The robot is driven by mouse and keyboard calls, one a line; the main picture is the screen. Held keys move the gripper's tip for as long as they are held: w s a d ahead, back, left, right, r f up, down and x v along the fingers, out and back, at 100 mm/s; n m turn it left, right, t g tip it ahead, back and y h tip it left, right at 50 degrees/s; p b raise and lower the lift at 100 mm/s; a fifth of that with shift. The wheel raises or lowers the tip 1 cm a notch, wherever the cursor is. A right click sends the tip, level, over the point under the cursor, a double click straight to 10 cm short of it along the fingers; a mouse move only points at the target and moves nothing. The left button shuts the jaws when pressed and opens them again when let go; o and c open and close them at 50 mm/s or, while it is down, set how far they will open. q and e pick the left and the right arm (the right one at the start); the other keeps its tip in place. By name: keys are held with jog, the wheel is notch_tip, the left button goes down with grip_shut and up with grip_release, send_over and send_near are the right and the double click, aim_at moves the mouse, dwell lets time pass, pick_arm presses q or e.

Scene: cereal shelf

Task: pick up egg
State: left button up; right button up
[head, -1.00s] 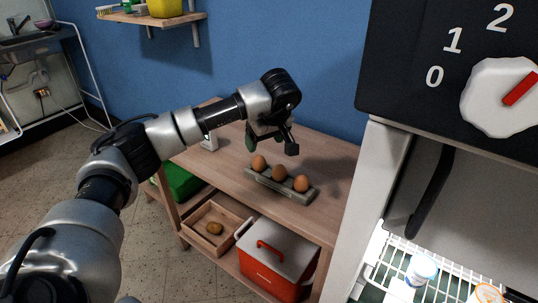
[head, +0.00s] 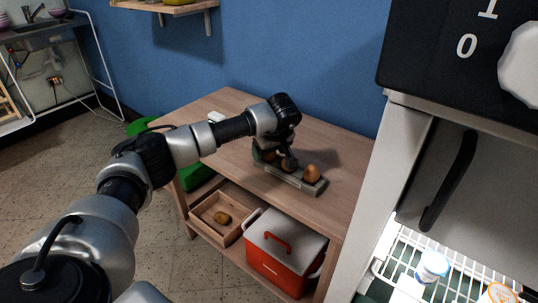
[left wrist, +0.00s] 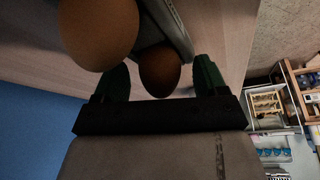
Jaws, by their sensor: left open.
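A grey egg tray (head: 285,178) sits on the wooden table. The right brown egg (head: 312,173) stands clear in it. The other eggs are partly hidden behind my left gripper (head: 275,157), which is down at the tray. In the left wrist view my left gripper's green fingers (left wrist: 160,80) are open, one on each side of a brown egg (left wrist: 159,66). I cannot tell whether they touch it. Another egg (left wrist: 98,32) looms large at the upper left, outside the fingers. My right gripper is not in view.
The table top (head: 220,115) is mostly bare, with a blue wall behind. A wooden box (head: 211,230) and a red cooler with a white lid (head: 280,260) are on the lower shelf. An open lit fridge (head: 420,170) stands close at the right.

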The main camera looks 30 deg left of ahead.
pick_arm(q)
jog(key=shift+c, duration=0.3)
jog(key=c, duration=1)
jog(key=shift+o, duration=0.2)
jog(key=shift+r, duration=0.1)
